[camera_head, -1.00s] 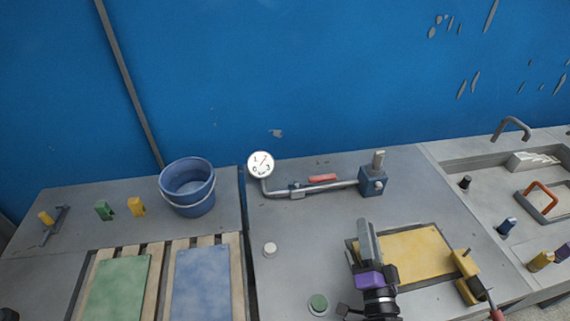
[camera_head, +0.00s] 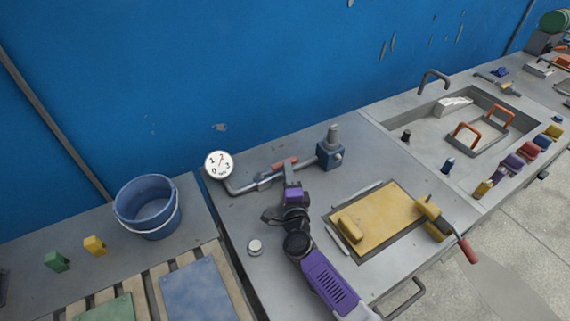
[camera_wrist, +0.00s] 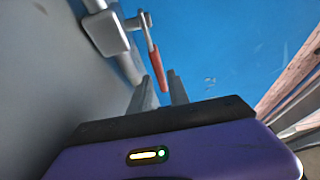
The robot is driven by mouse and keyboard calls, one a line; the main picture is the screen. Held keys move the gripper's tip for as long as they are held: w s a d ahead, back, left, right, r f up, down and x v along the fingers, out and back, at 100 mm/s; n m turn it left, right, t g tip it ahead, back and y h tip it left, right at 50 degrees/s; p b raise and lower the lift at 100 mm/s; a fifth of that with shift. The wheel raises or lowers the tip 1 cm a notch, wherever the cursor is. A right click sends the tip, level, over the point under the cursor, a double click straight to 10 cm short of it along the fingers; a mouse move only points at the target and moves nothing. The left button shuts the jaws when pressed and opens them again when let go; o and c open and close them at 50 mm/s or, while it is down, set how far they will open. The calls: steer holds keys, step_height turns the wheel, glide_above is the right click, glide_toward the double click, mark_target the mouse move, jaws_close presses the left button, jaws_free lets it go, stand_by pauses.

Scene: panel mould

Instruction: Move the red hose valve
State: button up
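The red valve handle (camera_head: 285,162) is on the grey pipe (camera_head: 245,187) between a round gauge (camera_head: 218,165) and a blue block (camera_head: 329,155). In the wrist view the red handle (camera_wrist: 157,68) hangs from a metal lever beside the grey valve body (camera_wrist: 106,33). My gripper (camera_head: 291,174) is just in front of the handle in the head view. In the wrist view its two fingers (camera_wrist: 162,84) stand apart, with the handle's end appearing between their tips. I cannot tell whether they touch it.
A blue bucket (camera_head: 147,208) stands left of the gauge. A yellow panel (camera_head: 382,218) with a yellow block (camera_head: 350,229) lies right of my arm. A sink-like recess (camera_head: 440,135) is farther right. The blue wall (camera_head: 200,70) rises close behind the pipe.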

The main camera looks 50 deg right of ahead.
steer(key=shift+x, duration=1.95)
jaws_close()
